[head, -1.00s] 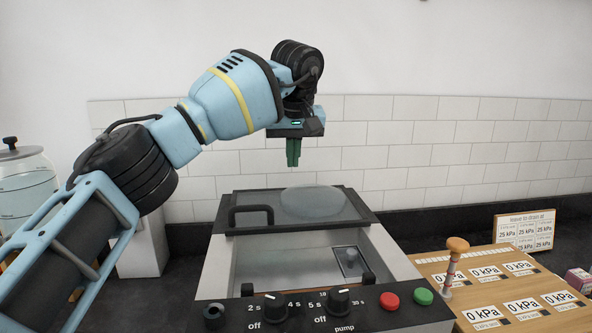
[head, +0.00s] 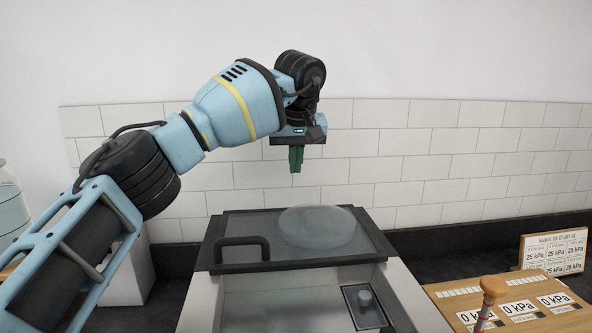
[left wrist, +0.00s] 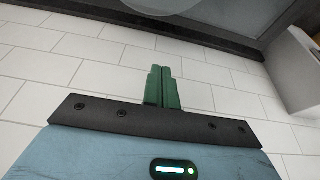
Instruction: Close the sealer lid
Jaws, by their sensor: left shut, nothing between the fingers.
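The sealer lid (head: 359,236) is a clear pane in a dark frame, with a dark bar handle (head: 241,241) at its front left. A pale round shape (head: 316,232) shows on the pane. The lid stands raised over the back of the sealer body (head: 204,303), and the chamber (head: 290,307) shows below its front edge. My left gripper (head: 296,168) is above and behind the lid, apart from it, with its green fingers shut and empty. In the left wrist view the fingers (left wrist: 160,72) point toward the lid's dark frame (left wrist: 235,46). My right gripper is not in view.
A wooden board with kPa cards (head: 520,309) and a wooden-knobbed lever (head: 493,287) stands to the right. A card sign (head: 553,251) is behind it. A glass jar (head: 11,212) is at the far left. A tiled wall (head: 430,170) closes the back.

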